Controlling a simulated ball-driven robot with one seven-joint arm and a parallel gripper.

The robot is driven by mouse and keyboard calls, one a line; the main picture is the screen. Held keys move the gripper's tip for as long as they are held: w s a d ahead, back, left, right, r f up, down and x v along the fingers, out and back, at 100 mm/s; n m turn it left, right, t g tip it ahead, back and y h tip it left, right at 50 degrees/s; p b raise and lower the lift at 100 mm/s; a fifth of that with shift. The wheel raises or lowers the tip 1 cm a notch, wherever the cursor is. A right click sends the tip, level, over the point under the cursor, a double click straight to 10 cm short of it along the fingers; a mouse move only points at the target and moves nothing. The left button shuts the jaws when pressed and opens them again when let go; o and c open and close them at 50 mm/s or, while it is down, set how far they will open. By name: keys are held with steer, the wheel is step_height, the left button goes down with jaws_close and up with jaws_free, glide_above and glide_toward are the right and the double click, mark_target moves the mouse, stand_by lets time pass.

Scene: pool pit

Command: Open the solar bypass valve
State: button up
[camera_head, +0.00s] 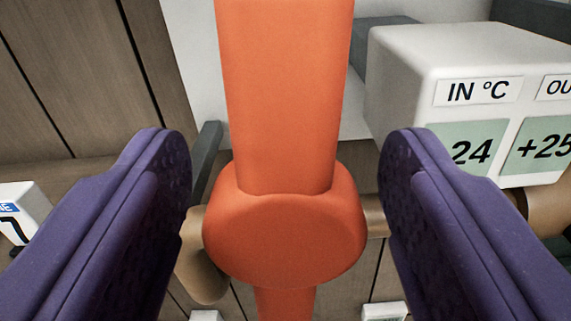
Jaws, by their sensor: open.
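An orange valve handle (284,235) fills the middle of the view, with a round hub and a wide lever (280,90) running up out of the top edge. A narrower orange part continues below the hub. No label names this valve in view. My gripper (285,170) is open, with one purple finger on each side of the orange handle. A gap shows between each finger and the handle. A copper-coloured pipe (200,265) shows behind the hub, partly hidden by the hub and the fingers.
A white box (470,60) with "IN °C" and two displays reading 24 and +25 stands at the right, partly behind the right finger. A small white block (22,205) sits at the left edge. Wooden boards (80,80) lie behind. Small white pieces (384,311) show at the bottom.

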steer(key=c, duration=1)
steer(key=shift+f+b, duration=0.2)
steer(key=shift+b, duration=0.45)
steer(key=shift+n+b, duration=0.5)
steer(key=shift+r, duration=0.15)
steer(key=o, duration=1)
